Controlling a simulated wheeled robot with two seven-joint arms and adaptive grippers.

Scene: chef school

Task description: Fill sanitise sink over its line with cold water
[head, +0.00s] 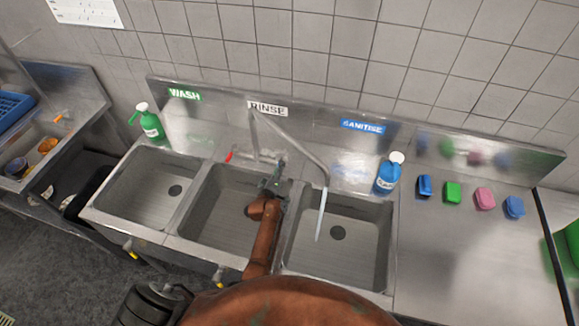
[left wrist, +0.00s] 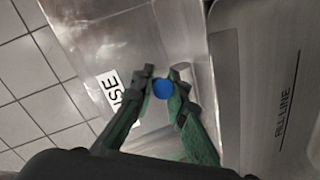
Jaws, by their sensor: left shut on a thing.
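The sanitise sink (head: 362,255) is the right basin, under the blue SANITISE label (head: 362,126). The spout (head: 310,155) hangs over it and a thin stream of water (head: 321,215) falls into it. Its floor and dark drain (head: 337,233) show; no water level can be made out. My left gripper (head: 273,184) is at the tap body between the rinse and sanitise basins. In the left wrist view its fingers (left wrist: 164,82) are shut on a round blue tap knob (left wrist: 163,90). A FILL LINE mark (left wrist: 287,112) shows on a basin wall there. My right gripper is not in view.
A red tap handle (head: 230,155) is left of the tap. The rinse basin (head: 222,210) and wash basin (head: 150,190) lie left. Several coloured sponges (head: 453,193) line the right counter, whose front is clear.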

